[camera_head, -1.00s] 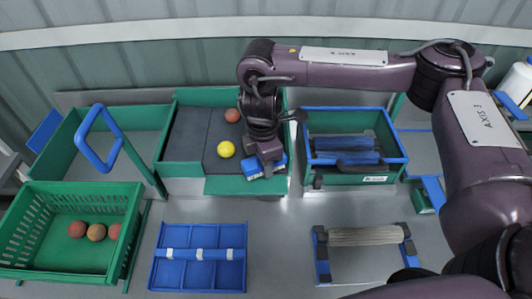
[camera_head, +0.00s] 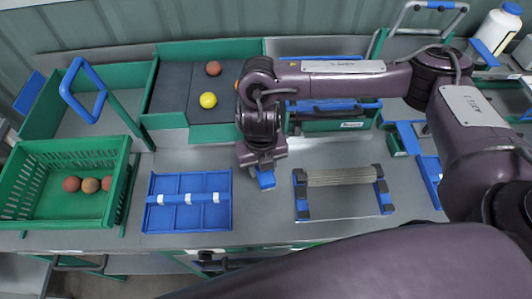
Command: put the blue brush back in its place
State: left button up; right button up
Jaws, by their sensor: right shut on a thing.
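The blue brush (camera_head: 266,180) is in my right gripper (camera_head: 262,167), which points down and is shut on it. Only the brush's blue part shows below the jaws; the rest is hidden by the gripper. The brush is over the grey bench, between the blue compartment tray and the roller stand. A blue-rimmed green bin (camera_head: 345,126) stands behind to the right, partly covered by my right arm, with dark and blue items in it. My left gripper is out of view.
A blue compartment tray (camera_head: 160,221) lies to the left, and a roller stand (camera_head: 301,194) to the right. A green-sided sorting tray (camera_head: 165,121) behind holds a red and a yellow ball. Bare bench surrounds the brush.

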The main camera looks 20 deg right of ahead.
aim_at(264, 194)
jog(key=shift+s+a+f+n, duration=0.15)
jog(key=shift+s+n, duration=0.6)
jog(key=shift+n, duration=0.45)
jog(key=shift+s+f+n, duration=0.1)
jog(key=shift+s+n, duration=0.15)
jog(key=shift+n, duration=0.25)
jog(key=shift+w+a+f+b, duration=0.1)
jog(key=shift+w+f+b, duration=0.05)
jog(key=shift+f+b, duration=0.55)
notch_tip(264, 194, down, 7)
jog(key=b, duration=0.6)
jog(key=shift+r, duration=0.1)
jog(key=shift+f+b, duration=0.35)
jog(key=shift+f, duration=0.1)
jog(key=o, duration=1.2)
jog(key=shift+c, duration=0.3)
